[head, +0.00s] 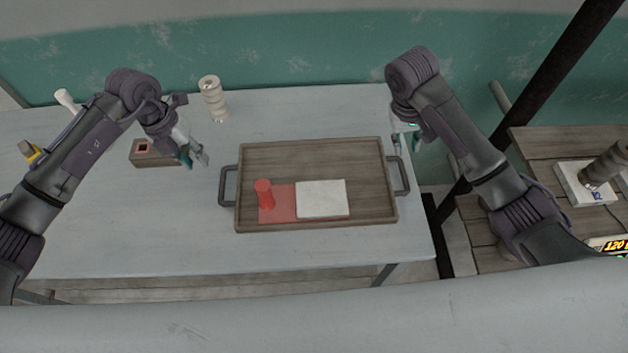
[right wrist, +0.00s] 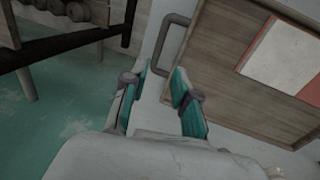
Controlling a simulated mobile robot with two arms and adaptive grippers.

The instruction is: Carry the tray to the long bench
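The wooden tray (head: 360,160) lies on a grey table in the head view, with a dark handle at each end. On it are a red cylinder (head: 264,194), a red flat piece (head: 278,205) and a white block (head: 322,198). My left gripper (head: 198,160) is open and empty, left of the tray's left handle (head: 226,186). My right gripper (head: 405,145) is by the tray's upper right corner, near the right handle (head: 401,176). In the right wrist view the right gripper's fingers (right wrist: 160,85) are apart and empty, and the handle (right wrist: 172,45) lies just beyond them.
The grey table (head: 120,235) also bears a pale ribbed cylinder (head: 213,99), a small wooden box (head: 153,153) and a white-topped tool (head: 66,99). A slatted wooden bench (head: 545,145) stands at right with a white block (head: 582,184) on it. A dark post (head: 555,75) rises between them.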

